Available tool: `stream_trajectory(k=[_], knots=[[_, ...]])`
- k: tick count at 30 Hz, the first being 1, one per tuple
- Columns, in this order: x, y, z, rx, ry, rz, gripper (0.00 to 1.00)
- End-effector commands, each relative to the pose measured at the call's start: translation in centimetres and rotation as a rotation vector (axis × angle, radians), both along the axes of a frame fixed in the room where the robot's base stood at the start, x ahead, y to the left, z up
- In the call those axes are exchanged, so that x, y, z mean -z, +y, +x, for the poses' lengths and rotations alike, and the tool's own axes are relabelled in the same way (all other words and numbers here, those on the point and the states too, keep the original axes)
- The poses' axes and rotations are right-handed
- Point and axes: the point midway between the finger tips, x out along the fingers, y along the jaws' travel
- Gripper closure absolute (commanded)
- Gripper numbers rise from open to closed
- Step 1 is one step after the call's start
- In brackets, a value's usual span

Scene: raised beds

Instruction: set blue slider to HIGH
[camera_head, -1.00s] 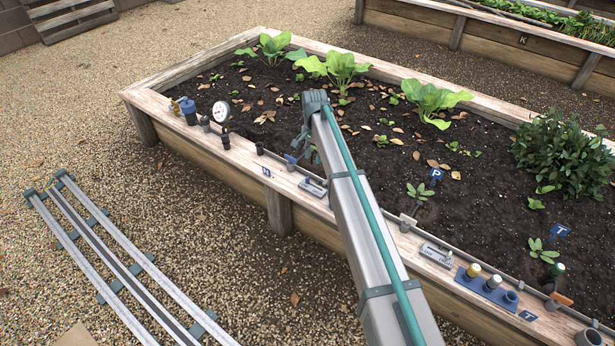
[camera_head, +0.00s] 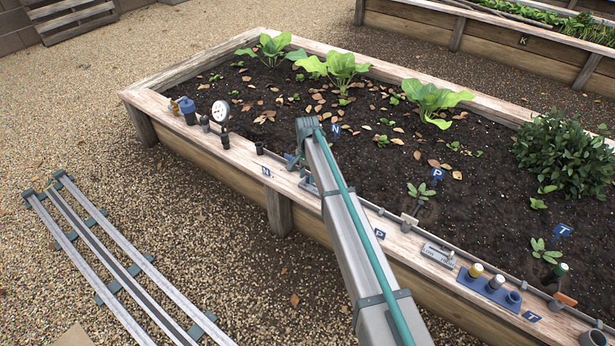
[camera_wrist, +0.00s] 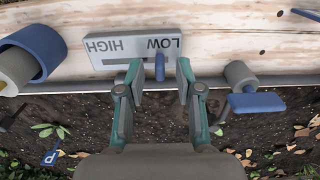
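The blue slider (camera_wrist: 160,67) sits in the slot of a grey plate (camera_wrist: 118,46) lettered HIGH and LOW, upside down in the wrist view. The blue slider is at the LOW end, on the right of the slot; the HIGH end is to the left. My gripper (camera_wrist: 158,76) is open, with one finger on each side of the blue slider and visible gaps between. In the head view the plate is mostly hidden, with an edge (camera_head: 308,187) showing beside my arm; my gripper is hidden there.
In the wrist view, a grey knob with a blue handle (camera_wrist: 256,102) stands close right of my gripper. A blue ring (camera_wrist: 40,48) around a pale cylinder is at the left. A second slider plate (camera_head: 438,255) lies further right on the bed's rim. Soil and plants lie behind.

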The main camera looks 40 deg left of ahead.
Motion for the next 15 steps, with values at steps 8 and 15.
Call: stream_trajectory(k=[8,15], knots=[[0.35,-0.01,0.01,0.0,0.0,0.0,0.65],[0.33,-0.01,-0.01,0.0,0.0,0.0,1.0]])
